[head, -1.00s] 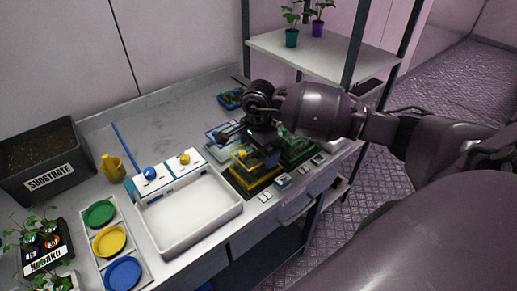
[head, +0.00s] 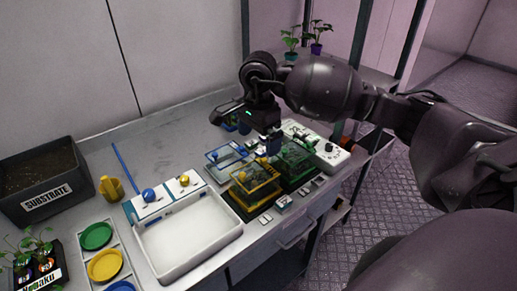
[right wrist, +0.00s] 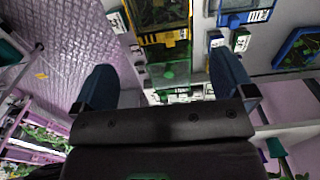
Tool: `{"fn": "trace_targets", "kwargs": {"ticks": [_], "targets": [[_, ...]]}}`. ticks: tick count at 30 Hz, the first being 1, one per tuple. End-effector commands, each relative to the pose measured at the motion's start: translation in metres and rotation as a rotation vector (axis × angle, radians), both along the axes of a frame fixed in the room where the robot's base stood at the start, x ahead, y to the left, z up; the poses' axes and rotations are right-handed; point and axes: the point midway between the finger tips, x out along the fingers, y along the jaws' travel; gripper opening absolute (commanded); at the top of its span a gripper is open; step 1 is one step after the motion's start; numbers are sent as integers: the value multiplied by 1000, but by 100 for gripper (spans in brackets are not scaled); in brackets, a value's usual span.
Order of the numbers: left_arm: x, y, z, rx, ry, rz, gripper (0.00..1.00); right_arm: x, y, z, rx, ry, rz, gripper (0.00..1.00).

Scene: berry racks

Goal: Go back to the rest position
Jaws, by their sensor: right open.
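My right gripper (head: 258,133) is raised above the clear-lidded boxes on the bench, open and empty. Its two dark blue fingers are wide apart in the right wrist view (right wrist: 165,85). Below it in the head view are a yellow-framed box (head: 254,190), a green-framed box (head: 298,160) and a blue-framed box (head: 222,156). The right wrist view also shows the yellow-framed box (right wrist: 165,38) and the green one (right wrist: 168,75) beyond the fingers, with no box between the fingertips. My left gripper is not in view.
A white tray (head: 190,262) lies at the bench front, beside green and yellow dishes (head: 96,236). A substrate bin (head: 45,183) and a yellow cup (head: 110,189) stand at left. A white device (head: 325,150) sits at right. A shelf with potted plants (head: 290,42) stands behind my right arm.

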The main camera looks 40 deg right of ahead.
Motion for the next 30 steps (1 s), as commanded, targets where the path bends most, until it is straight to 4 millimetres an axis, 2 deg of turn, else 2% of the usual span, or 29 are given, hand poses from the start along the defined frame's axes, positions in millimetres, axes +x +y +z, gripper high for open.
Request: {"fn": "trace_targets", "kwargs": {"ticks": [6, 22, 26, 30], "targets": [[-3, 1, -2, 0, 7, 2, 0, 0, 0, 7, 0, 0, 0, 100], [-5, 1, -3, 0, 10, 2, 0, -1, 5, 3, 22, 1, 1, 100], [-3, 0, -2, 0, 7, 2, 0, -8, 34, -11, 163, 1, 0, 100], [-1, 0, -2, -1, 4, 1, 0, -24, 91, -26, 461, 14, -41, 100]]}}
